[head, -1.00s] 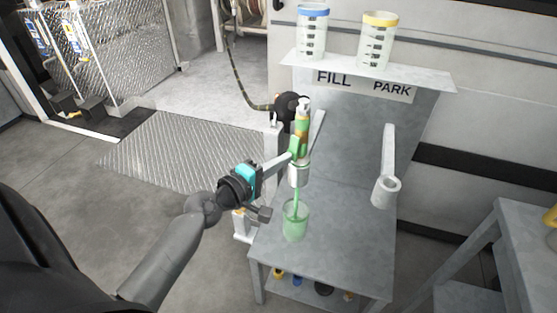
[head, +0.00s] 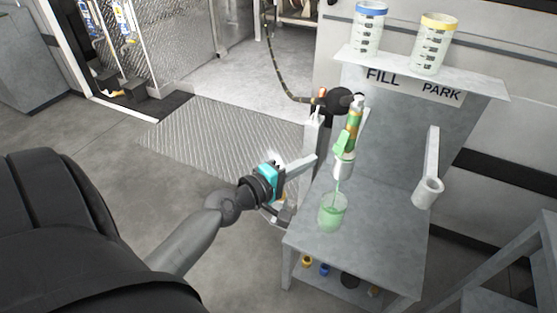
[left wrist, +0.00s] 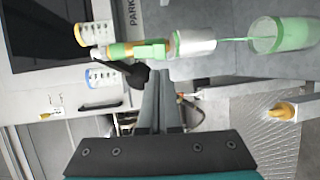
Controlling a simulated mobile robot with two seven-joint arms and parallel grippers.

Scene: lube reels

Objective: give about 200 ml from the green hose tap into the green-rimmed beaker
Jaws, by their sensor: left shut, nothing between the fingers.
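The green hose tap (head: 350,137) sits nozzle down in the holder under the FILL sign. A green stream (head: 337,187) runs from its nozzle into the green-rimmed beaker (head: 333,213), which stands upright on the bench below. The beaker holds green liquid; I cannot read its level. In the left wrist view the tap (left wrist: 150,50), stream (left wrist: 238,39) and beaker (left wrist: 285,35) lie sideways. My left gripper (head: 313,160) is shut and empty, just left of the tap with a small gap in the head view. Its fingers also show in the left wrist view (left wrist: 163,77). My right gripper is out of view.
Blue-rimmed (head: 369,27) and yellow-rimmed (head: 434,43) beakers stand on the shelf above. The empty PARK holder (head: 428,192) is at right. A dark hose reel end (head: 341,101) is behind the tap. Bare bench (head: 385,230) lies right of the green-rimmed beaker.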

